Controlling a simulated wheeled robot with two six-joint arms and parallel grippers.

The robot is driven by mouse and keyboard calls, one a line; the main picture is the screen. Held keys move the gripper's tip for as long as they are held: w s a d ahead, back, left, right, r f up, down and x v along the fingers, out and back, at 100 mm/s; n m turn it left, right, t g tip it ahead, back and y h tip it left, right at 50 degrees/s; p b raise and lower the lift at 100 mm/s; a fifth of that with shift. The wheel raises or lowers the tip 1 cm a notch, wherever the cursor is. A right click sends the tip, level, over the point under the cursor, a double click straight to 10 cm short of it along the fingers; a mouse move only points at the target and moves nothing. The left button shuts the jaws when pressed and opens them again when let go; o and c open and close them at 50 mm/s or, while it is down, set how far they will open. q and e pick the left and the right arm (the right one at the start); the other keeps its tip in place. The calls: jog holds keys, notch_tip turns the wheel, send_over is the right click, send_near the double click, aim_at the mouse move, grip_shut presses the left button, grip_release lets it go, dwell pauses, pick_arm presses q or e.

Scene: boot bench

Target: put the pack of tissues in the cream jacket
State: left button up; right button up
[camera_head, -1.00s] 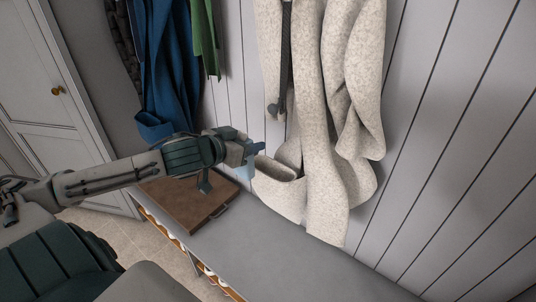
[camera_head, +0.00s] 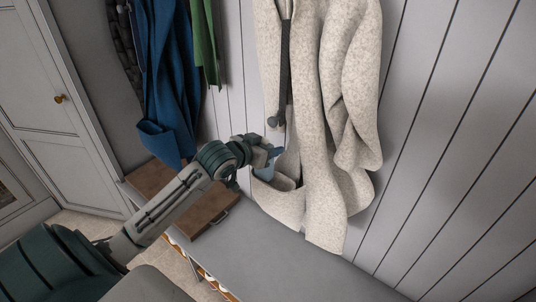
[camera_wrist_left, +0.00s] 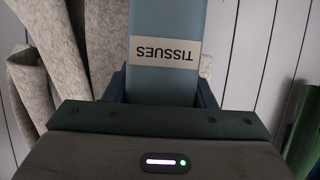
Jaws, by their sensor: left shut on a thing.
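The cream jacket (camera_head: 345,110) hangs on the panelled wall, with an open pocket (camera_head: 275,200) low on its left side. My left gripper (camera_head: 270,158) is at the jacket's left edge, just above the pocket opening. It is shut on the pack of tissues, a light blue pack (camera_head: 264,171) that is partly hidden by the gripper in the head view. In the left wrist view the pack (camera_wrist_left: 165,85) fills the space between the fingers, and its white label reads TISSUES. The jacket's cloth (camera_wrist_left: 45,75) shows to the left there. My right gripper is not in view.
A blue garment (camera_head: 165,80) and a green one (camera_head: 205,45) hang left of the jacket. A brown lidded box or tray (camera_head: 205,210) with a handle sits on the grey bench (camera_head: 270,255) below. A white cabinet (camera_head: 60,120) stands at the left.

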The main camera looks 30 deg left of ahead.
pick_arm(q)
notch_tip(320, 180, down, 3)
jog(key=shift+s+f+p, duration=0.1)
jog(key=shift+f+p, duration=0.1)
jog(key=shift+p, duration=0.4)
jog(key=shift+w+f, duration=0.25)
jog(key=shift+f, duration=0.1)
jog(key=shift+f, duration=0.6)
jog(key=o, duration=1)
jog(key=shift+c, duration=0.2)
jog(key=shift+r, duration=0.1)
